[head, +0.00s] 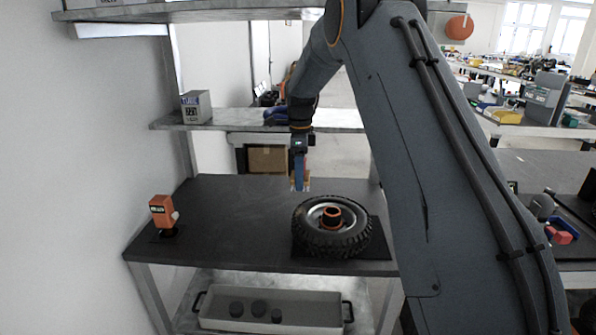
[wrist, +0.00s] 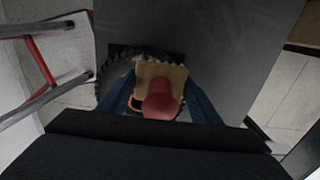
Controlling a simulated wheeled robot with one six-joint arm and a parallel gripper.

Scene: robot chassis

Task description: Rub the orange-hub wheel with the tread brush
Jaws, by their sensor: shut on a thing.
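The wheel (head: 335,244) has a black knobbly tyre, a grey rim and an orange hub (head: 331,215). It lies flat on a dark mat at the right of the dark table. My gripper (head: 299,180) points down above the wheel's far left edge, shut on the tread brush. In the wrist view the brush shows a tan block (wrist: 176,74) and a red knob (wrist: 160,102) between my blue fingers (wrist: 160,108). The brush hides much of the wheel there; part of the tyre (wrist: 112,72) shows behind it. I cannot tell whether the bristles touch the tyre.
An orange device (head: 160,211) stands at the table's left edge. The table (head: 235,215) is clear between it and the wheel. A shelf behind holds a grey box (head: 196,106) and a blue item (head: 276,117). A grey tray (head: 270,310) with dark round pieces sits below.

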